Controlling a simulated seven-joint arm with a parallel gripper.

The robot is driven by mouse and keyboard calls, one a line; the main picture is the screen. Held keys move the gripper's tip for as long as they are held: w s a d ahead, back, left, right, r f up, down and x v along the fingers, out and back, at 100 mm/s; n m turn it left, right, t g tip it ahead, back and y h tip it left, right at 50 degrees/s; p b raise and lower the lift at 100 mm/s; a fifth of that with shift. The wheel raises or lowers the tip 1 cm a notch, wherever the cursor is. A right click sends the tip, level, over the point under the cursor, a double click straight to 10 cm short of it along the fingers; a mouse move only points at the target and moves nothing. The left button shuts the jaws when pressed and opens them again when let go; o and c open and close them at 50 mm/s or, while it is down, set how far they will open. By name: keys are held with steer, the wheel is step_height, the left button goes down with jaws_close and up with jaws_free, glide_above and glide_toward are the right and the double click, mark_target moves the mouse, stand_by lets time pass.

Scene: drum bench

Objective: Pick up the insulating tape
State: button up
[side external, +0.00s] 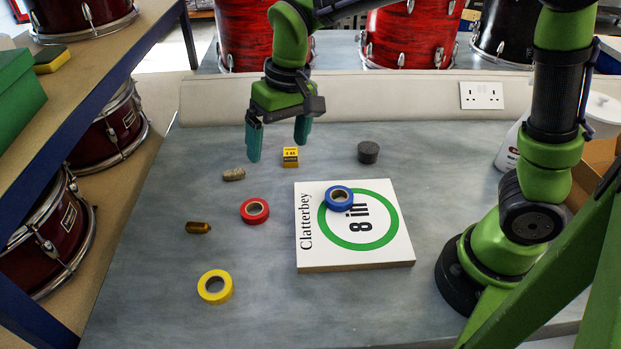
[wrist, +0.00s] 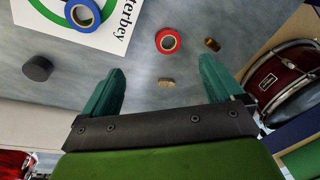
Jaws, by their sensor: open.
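Three rolls of insulating tape are in view. The red roll (side external: 254,219) lies flat on the bench left of the white box and shows beyond my fingertips in the wrist view (wrist: 159,42). The blue roll (side external: 328,199) lies on top of the white box and also shows in the wrist view (wrist: 74,23). The yellow roll (side external: 204,294) lies near the front of the bench, outside the wrist view. My gripper (side external: 278,147) is open and empty, above the back of the bench, behind the red roll. It points down, with its fingers (wrist: 161,72) spread wide.
The flat white "8 in" box (side external: 312,249) lies mid-bench. A cork (side external: 234,174), a brass-coloured piece (side external: 199,228), a small yellow box (side external: 290,154) and a dark grey cylinder (side external: 368,152) stand around. A shelf (side external: 105,62) rises at left. The bench's front left is mostly clear.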

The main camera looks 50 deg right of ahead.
steer(key=w+a+f+g+h, duration=0.1)
steer(key=w+a+f, duration=0.2)
steer(key=w, duration=0.1)
glide_above(255, 214)
steer(key=shift+m, duration=0.4)
steer(key=f, duration=1)
steer(key=shift+s+a, duration=0.25)
steer(key=shift+a, duration=0.1)
steer(key=shift+w+d+f, duration=0.1)
steer(key=shift+d+f, duration=0.1)
steer(key=shift+f, duration=1.2)
steer(key=shift+w+d+f, duration=0.1)
steer(key=shift+d+f, duration=0.05)
steer(key=shift+f, duration=1.2)
steer(key=shift+c, duration=0.2)
